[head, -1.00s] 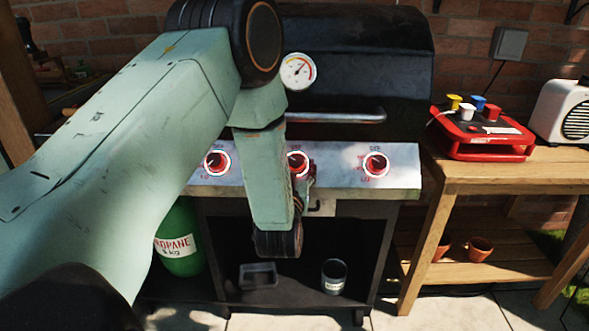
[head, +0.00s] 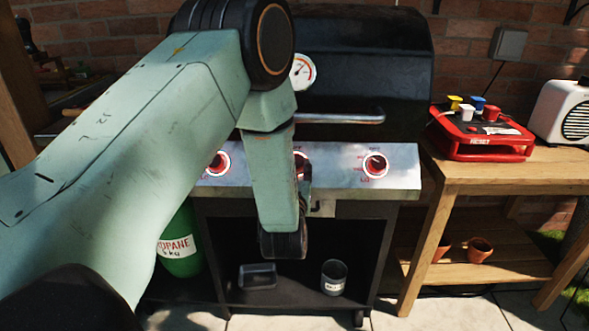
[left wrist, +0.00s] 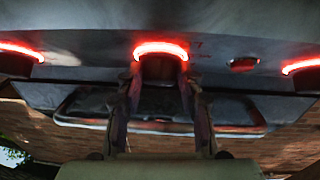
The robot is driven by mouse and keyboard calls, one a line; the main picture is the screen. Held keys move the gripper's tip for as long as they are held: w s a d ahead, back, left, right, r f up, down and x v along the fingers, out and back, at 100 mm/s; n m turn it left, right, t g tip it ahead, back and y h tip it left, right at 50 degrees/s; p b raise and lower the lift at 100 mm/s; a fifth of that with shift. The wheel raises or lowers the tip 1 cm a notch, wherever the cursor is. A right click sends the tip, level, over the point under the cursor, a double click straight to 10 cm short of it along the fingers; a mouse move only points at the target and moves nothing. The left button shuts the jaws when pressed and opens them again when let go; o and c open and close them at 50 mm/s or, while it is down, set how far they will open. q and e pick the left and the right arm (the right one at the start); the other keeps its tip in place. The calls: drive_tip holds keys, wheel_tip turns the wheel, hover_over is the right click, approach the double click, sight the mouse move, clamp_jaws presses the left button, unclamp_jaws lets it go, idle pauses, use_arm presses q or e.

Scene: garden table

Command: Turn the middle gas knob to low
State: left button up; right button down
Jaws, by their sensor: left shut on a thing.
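The grill's front panel (head: 335,170) carries three round knobs with red rings. The middle knob (head: 300,158) is mostly hidden behind my left arm in the head view, so its pointer cannot be read. In the left wrist view the middle knob (left wrist: 160,68) shows a glowing red ring, and the two fingers of my left gripper (left wrist: 160,88) stand on either side of it, shut on it. In the head view my left gripper (head: 305,180) is partly hidden by its own arm. My right gripper is out of view.
The left knob (head: 218,164) and right knob (head: 375,165) flank the middle one. A lid handle (head: 345,117) runs above the panel. A green propane bottle (head: 180,245) stands below left. A wooden side table (head: 490,165) bears a red game box (head: 482,142) and a white radio (head: 560,112).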

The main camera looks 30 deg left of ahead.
use_arm(q)
drive_tip(key=n+y, duration=0.1)
drive_tip(key=n+g, duration=0.1)
drive_tip(key=n+y, duration=0.1)
drive_tip(key=n, duration=0.1)
drive_tip(key=shift+w+d+g+y, duration=0.2)
drive_tip(key=shift+d+g+y, duration=0.1)
drive_tip(key=n+g+y, duration=0.1)
drive_tip(key=n, duration=0.1)
drive_tip(key=n+g+y+p, duration=0.1)
drive_tip(key=shift+w+d+r+n, duration=0.15)
drive_tip(key=shift+n, duration=0.25)
drive_tip(key=n+g, duration=0.1)
drive_tip(key=n, duration=0.1)
drive_tip(key=n+g+y+p, duration=0.1)
drive_tip(key=n+g, duration=0.1)
drive_tip(key=n+g+p, duration=0.1)
drive_tip(key=n, duration=0.1)
drive_tip(key=shift+w+d+r+g, duration=0.15)
drive_tip(key=shift+w+g, duration=0.1)
drive_tip(key=shift+g, duration=0.15)
drive_tip(key=shift+w+r+n+g+p, duration=0.15)
drive_tip(key=shift+n+g+p, duration=0.65)
drive_tip(key=shift+n, duration=0.4)
drive_tip(key=shift+w+n+g+p, duration=0.1)
drive_tip(key=shift+n+g+p, duration=0.45)
drive_tip(key=shift+n+g, duration=0.55)
drive_tip(key=shift+n, duration=0.3)
drive_tip(key=o, duration=1.2)
drive_tip(key=shift+c, duration=0.2)
